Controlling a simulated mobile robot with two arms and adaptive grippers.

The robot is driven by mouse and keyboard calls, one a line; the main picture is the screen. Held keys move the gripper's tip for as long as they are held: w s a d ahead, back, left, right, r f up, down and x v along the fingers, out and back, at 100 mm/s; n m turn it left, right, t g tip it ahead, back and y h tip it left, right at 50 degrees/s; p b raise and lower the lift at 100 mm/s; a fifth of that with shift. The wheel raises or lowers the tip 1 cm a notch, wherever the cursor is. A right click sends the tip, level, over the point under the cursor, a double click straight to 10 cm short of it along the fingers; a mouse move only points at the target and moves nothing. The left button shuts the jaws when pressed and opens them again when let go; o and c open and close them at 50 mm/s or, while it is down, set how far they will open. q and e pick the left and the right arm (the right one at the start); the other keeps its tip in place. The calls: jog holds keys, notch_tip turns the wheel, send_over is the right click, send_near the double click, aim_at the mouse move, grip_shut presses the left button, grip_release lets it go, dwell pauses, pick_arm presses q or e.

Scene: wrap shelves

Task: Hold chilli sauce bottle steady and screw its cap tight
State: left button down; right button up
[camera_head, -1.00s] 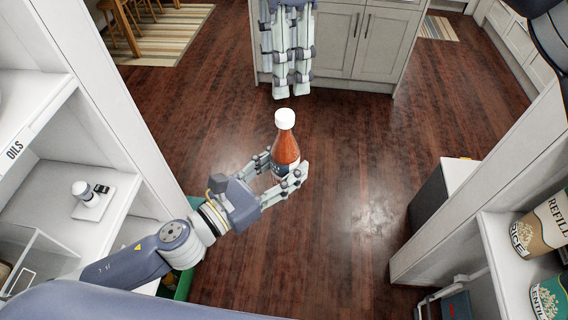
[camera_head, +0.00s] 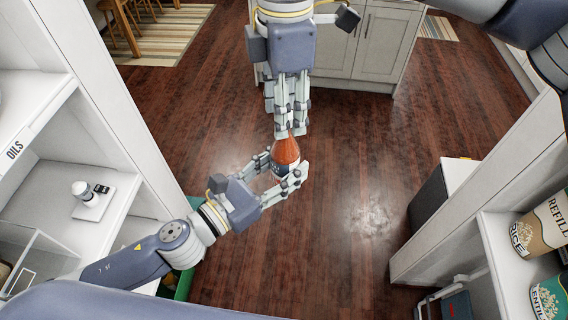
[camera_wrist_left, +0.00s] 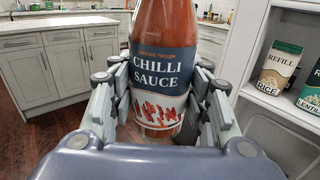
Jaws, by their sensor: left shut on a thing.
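The chilli sauce bottle (camera_head: 285,152) is red-orange with a dark blue label and stands upright in mid-air over the floor. It also shows close up in the left wrist view (camera_wrist_left: 162,70), its top cut off by the frame. My left gripper (camera_head: 281,172) is shut on the bottle's lower body, a finger on each side. My right gripper (camera_head: 286,120) points down from above, its fingertips at the bottle's neck. The white cap is hidden behind the right fingers. I cannot tell whether they touch it.
A white shelf unit labelled OILS (camera_head: 14,150) stands at the left. At the right, a shelf (camera_head: 500,262) holds a rice refill pack (camera_head: 540,228) and a lentil pack (camera_head: 548,297). The wooden floor between is clear. Grey cabinets (camera_head: 378,50) stand behind.

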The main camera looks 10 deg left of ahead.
grip_shut()
jog(key=shift+o, duration=1.2)
grip_release()
jog(key=shift+r, duration=0.1)
notch_tip(320, 180, up, 12)
jog(key=shift+w, duration=0.1)
